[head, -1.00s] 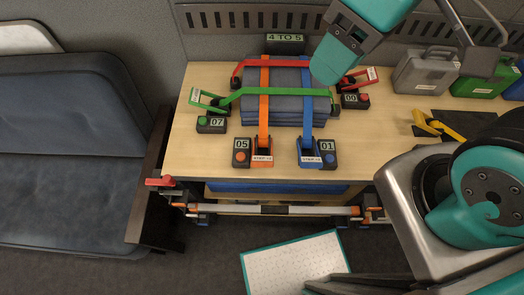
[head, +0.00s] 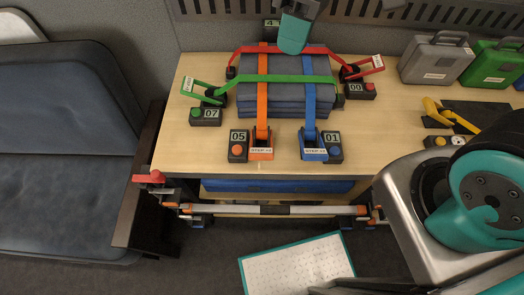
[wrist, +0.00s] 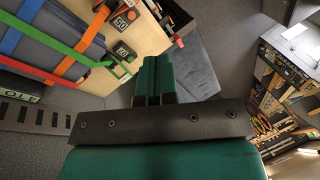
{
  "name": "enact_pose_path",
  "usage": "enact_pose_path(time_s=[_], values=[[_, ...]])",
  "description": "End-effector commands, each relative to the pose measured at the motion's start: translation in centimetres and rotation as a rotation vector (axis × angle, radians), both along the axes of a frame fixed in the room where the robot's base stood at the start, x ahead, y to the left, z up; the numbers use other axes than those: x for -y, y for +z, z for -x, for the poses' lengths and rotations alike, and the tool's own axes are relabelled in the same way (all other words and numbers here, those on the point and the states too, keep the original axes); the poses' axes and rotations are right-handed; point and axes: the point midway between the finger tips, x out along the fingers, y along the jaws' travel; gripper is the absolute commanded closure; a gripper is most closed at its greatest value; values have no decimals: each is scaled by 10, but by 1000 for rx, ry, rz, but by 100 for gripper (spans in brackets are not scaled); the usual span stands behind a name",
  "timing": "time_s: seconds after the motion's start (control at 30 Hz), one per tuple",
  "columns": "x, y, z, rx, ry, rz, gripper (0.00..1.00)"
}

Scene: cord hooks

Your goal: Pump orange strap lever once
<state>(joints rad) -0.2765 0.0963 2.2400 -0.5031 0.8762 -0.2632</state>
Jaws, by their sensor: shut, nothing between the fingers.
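The orange strap (head: 262,95) runs front to back over a stack of blue-grey pads. Its orange lever (head: 261,142) sits at the front of the stack, beside the box marked 05 (head: 238,145), with a label on its front end. In the wrist view the orange strap (wrist: 20,28) is at the upper left. My gripper (wrist: 153,75) points away from the camera there, with its two green fingers together and empty. In the head view a teal part of my arm (head: 295,32) hangs over the back of the stack, apart from the orange lever.
A blue lever (head: 313,145) stands just right of the orange one. A green lever (head: 201,88) is at the left and a red lever (head: 363,68) at the right, both raised. Grey (head: 436,60) and green cases stand at the back right. The front tabletop is mostly clear.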

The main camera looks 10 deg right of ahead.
Motion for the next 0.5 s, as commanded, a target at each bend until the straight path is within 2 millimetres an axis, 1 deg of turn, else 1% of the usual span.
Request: enact_pose_path(time_s=[0.03, 0.07, 0.1, 0.17, 0.2, 0.3, 0.4, 0.5], values=[[-4, -38, -14, -27, 50, 7, 100], [-6, -51, -22, -39, 81, 9, 100], [-8, -69, -32, -57, 123, 12, 100], [-12, -95, -45, -81, 184, 14, 100], [-14, -111, -53, -97, 220, 15, 100], [-18, -147, -68, -131, 300, 12, 100], [-20, -173, -79, -157, 359, 7, 100], [-21, -187, -84, -172, 395, 4, 100]])
